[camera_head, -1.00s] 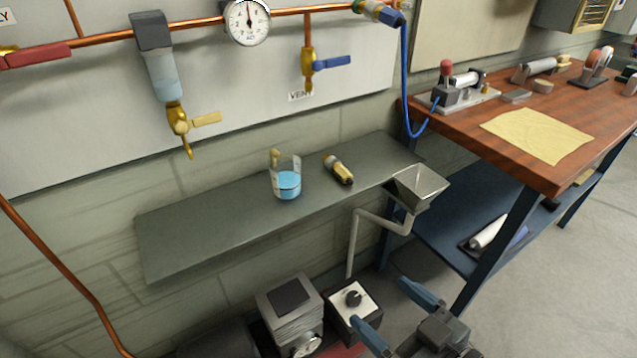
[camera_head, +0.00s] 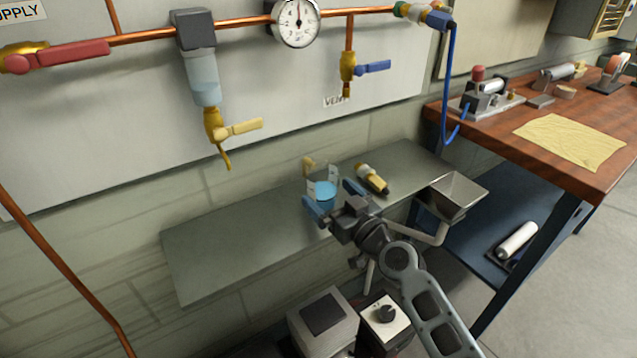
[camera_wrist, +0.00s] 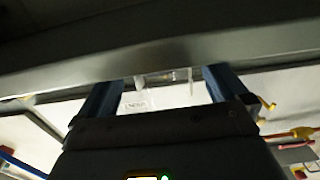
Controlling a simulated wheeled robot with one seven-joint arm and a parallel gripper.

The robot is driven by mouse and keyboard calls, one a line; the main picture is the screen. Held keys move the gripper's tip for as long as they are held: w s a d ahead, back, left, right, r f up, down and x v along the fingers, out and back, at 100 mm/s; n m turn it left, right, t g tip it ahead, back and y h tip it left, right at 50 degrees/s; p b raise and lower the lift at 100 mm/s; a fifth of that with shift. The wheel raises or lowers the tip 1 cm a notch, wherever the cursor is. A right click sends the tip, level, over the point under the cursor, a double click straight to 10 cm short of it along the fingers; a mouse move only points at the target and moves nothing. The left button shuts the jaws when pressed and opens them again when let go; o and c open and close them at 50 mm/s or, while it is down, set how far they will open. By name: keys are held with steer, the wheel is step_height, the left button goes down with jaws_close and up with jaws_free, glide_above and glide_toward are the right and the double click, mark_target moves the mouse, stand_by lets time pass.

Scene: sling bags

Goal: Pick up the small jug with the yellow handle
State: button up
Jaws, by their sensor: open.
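The small clear jug (camera_head: 321,189) with blue liquid and a yellow handle stands upright on the grey wall shelf (camera_head: 220,252). Its handle is at its back left. My gripper (camera_head: 328,192) is open at the jug's near side, its two blue fingers appearing to either side of the jug. The head view does not settle how far the jug lies between them. In the dark wrist view, a clear shape that seems to be the jug (camera_wrist: 158,77) shows between the spread fingers, without visible contact. My gripper hides part of the jug's lower front.
A yellow-and-black cylindrical fitting (camera_head: 371,179) lies on the shelf right of the jug. A metal funnel (camera_head: 452,196) is at the shelf's right end. A yellow-handled valve (camera_head: 222,130) hangs above, to the left. The shelf's left part is clear.

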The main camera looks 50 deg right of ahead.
steer(key=p+x, duration=0.1)
steer(key=x, duration=0.4)
steer(key=shift+w+f, duration=0.1)
steer(key=c, duration=1.1)
